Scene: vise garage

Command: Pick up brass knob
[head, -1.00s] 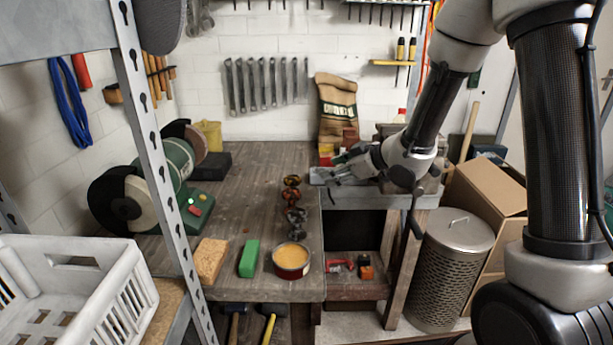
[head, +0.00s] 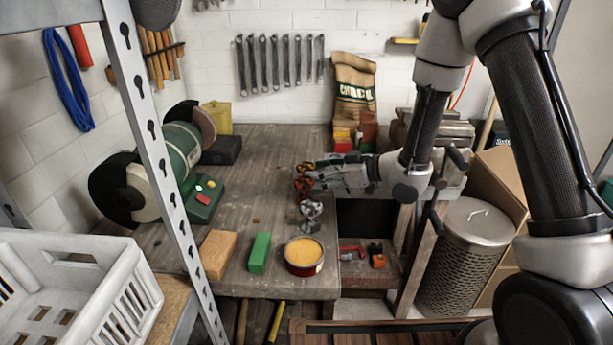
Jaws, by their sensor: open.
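Several knobs stand in a row on the wooden workbench (head: 262,165). The farthest, a brass-coloured knob (head: 305,168), and a reddish-brown knob (head: 302,187) just nearer are the warm-coloured ones. Silvery knobs (head: 311,210) stand closest to me. Which warm one is brass is hard to tell at this size. My gripper (head: 316,178) is open, low over the bench, reaching in from the right with its fingertips pointing left at the two warm-coloured knobs. The fingers overlap them in the view, so contact is unclear.
A round tin (head: 304,268), a green block (head: 260,253) and a tan block (head: 217,254) stand at the bench front. A bench grinder (head: 170,160) is at left. Small boxes, a sack (head: 354,90) and a vise are behind my arm. A metal post crosses the left foreground.

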